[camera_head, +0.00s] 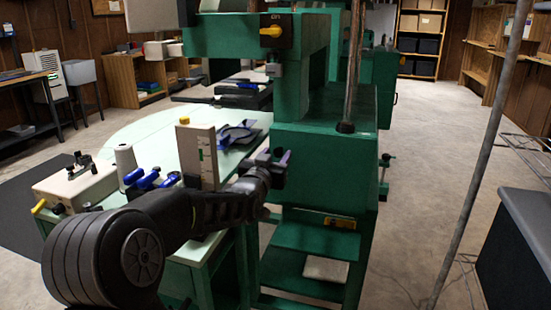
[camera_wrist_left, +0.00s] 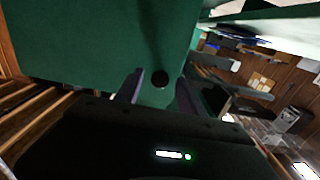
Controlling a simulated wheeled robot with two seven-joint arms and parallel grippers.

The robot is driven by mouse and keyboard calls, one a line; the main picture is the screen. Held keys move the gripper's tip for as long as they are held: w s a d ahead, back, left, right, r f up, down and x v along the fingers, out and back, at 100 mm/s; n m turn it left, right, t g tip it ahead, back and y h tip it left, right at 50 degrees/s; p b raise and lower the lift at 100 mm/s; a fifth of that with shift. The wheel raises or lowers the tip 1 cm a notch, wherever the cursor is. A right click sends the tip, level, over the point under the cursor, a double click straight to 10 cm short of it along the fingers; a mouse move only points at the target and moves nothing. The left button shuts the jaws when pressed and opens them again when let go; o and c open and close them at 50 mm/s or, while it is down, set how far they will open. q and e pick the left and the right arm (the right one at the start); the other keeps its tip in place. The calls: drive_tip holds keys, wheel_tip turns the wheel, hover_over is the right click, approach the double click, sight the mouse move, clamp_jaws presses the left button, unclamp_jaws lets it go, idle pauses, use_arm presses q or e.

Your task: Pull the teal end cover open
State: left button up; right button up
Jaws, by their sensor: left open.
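The teal end cover (camera_head: 325,172) is the box-like end of the green machine, in the middle of the head view. It looks closed. In the left wrist view the teal surface (camera_wrist_left: 85,40) fills the upper left, with a small round black knob (camera_wrist_left: 160,78) near its lower right edge. My left gripper (camera_head: 279,160) is at the cover's left side. Its fingers are open, one on each side of the knob in the left wrist view; I cannot tell whether they touch it. The knob is hidden in the head view. My right gripper is not in view.
A pale green table (camera_head: 150,150) stands left of the machine, with a white box (camera_head: 75,187), a thread cone (camera_head: 125,160) and blue-handled tools. A thin grey pole (camera_head: 485,145) and a dark cabinet (camera_head: 520,240) are at the right. The floor between is mostly clear.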

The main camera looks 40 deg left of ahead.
use_arm(q)
clamp_jaws()
idle(0.5)
idle(0.9)
